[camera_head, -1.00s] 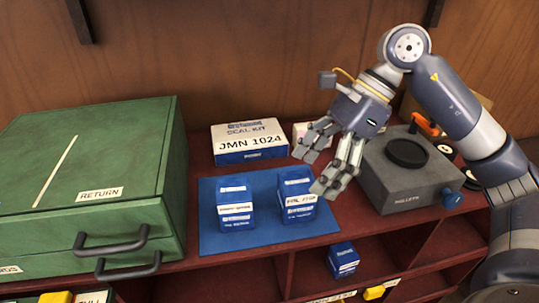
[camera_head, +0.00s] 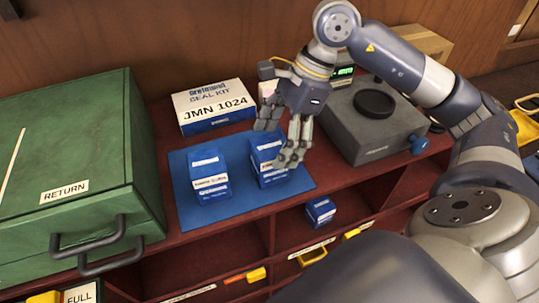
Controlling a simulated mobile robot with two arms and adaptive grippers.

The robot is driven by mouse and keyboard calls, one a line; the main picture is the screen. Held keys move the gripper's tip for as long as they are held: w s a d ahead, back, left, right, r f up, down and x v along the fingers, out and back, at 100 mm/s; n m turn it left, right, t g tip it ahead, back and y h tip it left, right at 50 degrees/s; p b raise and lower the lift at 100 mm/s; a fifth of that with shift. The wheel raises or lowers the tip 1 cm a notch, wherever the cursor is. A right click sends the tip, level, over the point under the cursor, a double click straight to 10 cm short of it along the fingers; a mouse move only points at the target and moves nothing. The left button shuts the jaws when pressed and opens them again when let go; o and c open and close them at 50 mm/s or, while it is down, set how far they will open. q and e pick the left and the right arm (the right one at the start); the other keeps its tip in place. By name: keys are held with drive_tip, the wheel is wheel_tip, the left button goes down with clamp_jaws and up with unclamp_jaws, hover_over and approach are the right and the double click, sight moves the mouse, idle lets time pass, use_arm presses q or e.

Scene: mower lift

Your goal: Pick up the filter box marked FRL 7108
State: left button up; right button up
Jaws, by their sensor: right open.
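Two blue-and-white filter boxes stand upright on a blue mat (camera_head: 227,211). The left filter box (camera_head: 210,174) has a white label whose print I cannot read. The right filter box (camera_head: 264,147) is partly hidden by my fingers, and its label is too small and covered to read now. My right gripper (camera_head: 279,146) is open, with its fingers pointing down at the right filter box. Fingers overlap the box's top and right side in the picture; I cannot tell whether they touch it. My left gripper is not in view.
A white-and-blue seal kit box (camera_head: 213,106) stands behind the mat. A green RETURN cabinet (camera_head: 70,165) with black handles is at left. A grey scale-like device (camera_head: 371,137) is at right. Another small blue box (camera_head: 321,211) sits in the shelf below.

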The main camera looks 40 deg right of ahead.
drive_tip(key=p+x, duration=0.1)
drive_tip(key=x, duration=0.2)
drive_tip(key=shift+s+a+r, duration=0.1)
drive_tip(key=shift+a+f, duration=0.1)
drive_tip(key=shift+f, duration=0.25)
drive_tip(key=c, duration=1.4)
drive_tip(key=shift+o, duration=0.2)
